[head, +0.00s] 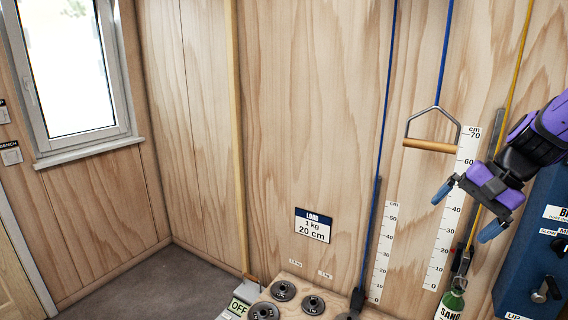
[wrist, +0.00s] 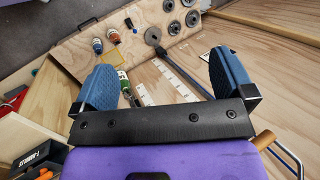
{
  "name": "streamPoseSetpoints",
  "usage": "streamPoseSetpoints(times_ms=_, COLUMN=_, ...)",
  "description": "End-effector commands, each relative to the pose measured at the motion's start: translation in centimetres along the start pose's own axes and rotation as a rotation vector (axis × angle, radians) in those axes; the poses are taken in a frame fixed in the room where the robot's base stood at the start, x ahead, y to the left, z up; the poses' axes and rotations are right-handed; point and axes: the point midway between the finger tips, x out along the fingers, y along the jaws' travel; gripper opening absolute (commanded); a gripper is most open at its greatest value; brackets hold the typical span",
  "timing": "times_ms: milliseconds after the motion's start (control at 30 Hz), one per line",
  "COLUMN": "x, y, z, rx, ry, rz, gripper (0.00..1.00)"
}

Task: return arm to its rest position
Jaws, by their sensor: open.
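My gripper (head: 466,212) is at the right of the head view, on my purple arm, in front of the wooden wall. Its two blue fingertips are spread apart with nothing between them. In the wrist view the gripper (wrist: 165,85) also shows open and empty. A triangular pull handle with a wooden bar (head: 432,144) hangs on a blue rope to the left of my gripper. A green sand bottle (head: 451,305) hangs below the gripper, apart from it.
A blue box with a crank (head: 530,270) is close on the right. Weight plates (head: 284,291) lie on a wooden board at the bottom. A sign (head: 313,225) and white rulers (head: 384,252) are on the wall.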

Motion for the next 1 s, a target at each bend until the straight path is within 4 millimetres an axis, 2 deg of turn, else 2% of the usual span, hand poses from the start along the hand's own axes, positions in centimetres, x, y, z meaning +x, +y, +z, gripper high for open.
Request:
streamPoseSetpoints(times_ms=33, x=-0.7, y=-0.4, z=1.5, rx=-0.055, ry=0.022, rz=0.024, gripper=1.0)
streamPoseSetpoints(times_ms=200, x=-2.5, y=-0.5, z=5.7, rx=-0.222, ry=0.091, rz=0.111, gripper=1.0)
streamPoseSetpoints(times_ms=600, x=-6.5, y=1.4, z=13.9, rx=-0.587, ry=0.298, rz=0.279, gripper=1.0)
streamPoseSetpoints(times_ms=800, x=-7.7, y=2.7, z=16.1, rx=-0.704, ry=0.384, rz=0.327, gripper=1.0)
streamPoseSetpoints(times_ms=1000, x=-8.1, y=3.2, z=16.7, rx=-0.744, ry=0.415, rz=0.345, gripper=1.0)
